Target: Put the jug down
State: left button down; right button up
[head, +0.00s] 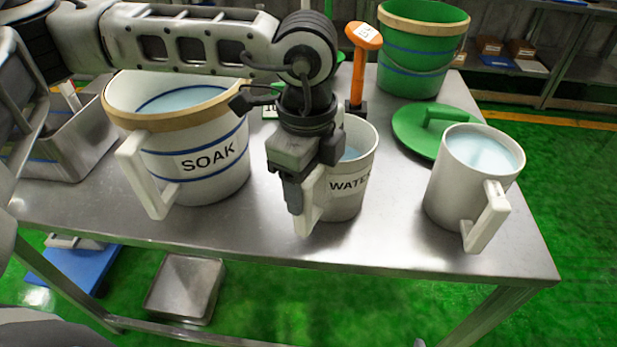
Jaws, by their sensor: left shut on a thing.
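A white jug labelled WATER (349,198) is upright at the middle of the steel table (400,250), with pale liquid inside. My left gripper (306,200) comes down from above and is shut on the jug's white handle, on its left front side. The gripper hides part of the jug's rim and label. The jug's base is at or very near the table top; I cannot tell whether it touches. My right gripper is not in view.
A large SOAK jug (205,165) stands at left, and another white jug (470,180) at right. Behind are a green lid (415,130), a green bucket (420,50) and an orange-handled tool (358,70). A metal tray (75,140) is far left. The table's front strip is clear.

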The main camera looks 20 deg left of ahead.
pick_arm(q)
jog(key=shift+c, duration=2.2)
grip_release()
jog(key=shift+o, duration=0.2)
jog(key=shift+r+p, duration=0.35)
jog(key=shift+p, duration=0.1)
notch_tip(320, 180, up, 11)
jog(key=shift+s+f+b, duration=0.15)
jog(key=shift+b, duration=0.2)
jog(key=shift+r, duration=0.45)
